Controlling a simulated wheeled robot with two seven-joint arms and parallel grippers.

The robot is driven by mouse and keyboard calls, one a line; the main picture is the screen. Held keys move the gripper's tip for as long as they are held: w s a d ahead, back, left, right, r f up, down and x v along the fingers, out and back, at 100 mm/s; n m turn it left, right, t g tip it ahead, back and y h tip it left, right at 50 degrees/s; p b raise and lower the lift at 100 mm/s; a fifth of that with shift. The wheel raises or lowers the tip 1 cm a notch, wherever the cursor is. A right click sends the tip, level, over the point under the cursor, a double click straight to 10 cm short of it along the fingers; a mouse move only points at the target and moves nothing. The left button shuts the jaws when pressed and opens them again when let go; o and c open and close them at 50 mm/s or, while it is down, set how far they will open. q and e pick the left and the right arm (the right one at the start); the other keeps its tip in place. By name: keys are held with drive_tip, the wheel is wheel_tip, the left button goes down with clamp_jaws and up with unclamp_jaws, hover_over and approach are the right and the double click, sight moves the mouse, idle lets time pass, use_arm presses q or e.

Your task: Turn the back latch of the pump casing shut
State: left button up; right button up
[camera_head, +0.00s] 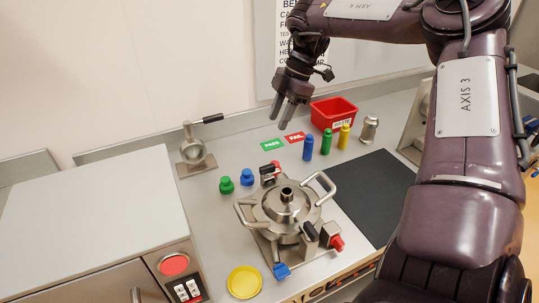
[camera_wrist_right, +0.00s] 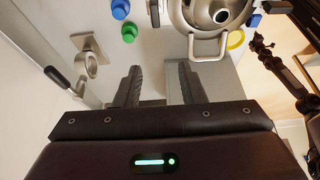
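The pump casing (camera_head: 285,208) is a round steel body with loop handles and a central spout, in the middle of the bench. Its back latch (camera_head: 268,179) has a black handle and a red part behind it; how far it is turned is hard to tell. In the right wrist view, a black handle (camera_wrist_right: 155,12) shows beside the casing (camera_wrist_right: 213,14) at the top edge. My right gripper (camera_head: 282,110) hangs above the bench behind the casing, fingers downward. The right wrist view shows its fingers (camera_wrist_right: 159,84) apart and empty, away from the latch. My left gripper is not identifiable.
A front latch (camera_head: 312,234) with a red knob (camera_head: 337,242) is on the casing's near side. PASS and FAIL cards, several bottles and a red bin (camera_head: 333,111) lie behind. A dark mat (camera_head: 370,195) is right.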

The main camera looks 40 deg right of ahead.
drive_tip(key=b, duration=0.6)
approach(269, 166)
use_arm(q)
wheel_tip(269, 166, down, 8)
drive_tip(key=w+d, duration=0.1)
drive_tip(key=shift+w+r, duration=0.25)
drive_tip(key=shift+w, duration=0.15)
use_arm(e)
drive_tip(key=x, duration=0.9)
drive_tip(key=shift+w, duration=0.1)
use_arm(q)
drive_tip(key=shift+d, duration=0.1)
use_arm(e)
drive_tip(key=shift+c, duration=0.5)
clamp_jaws()
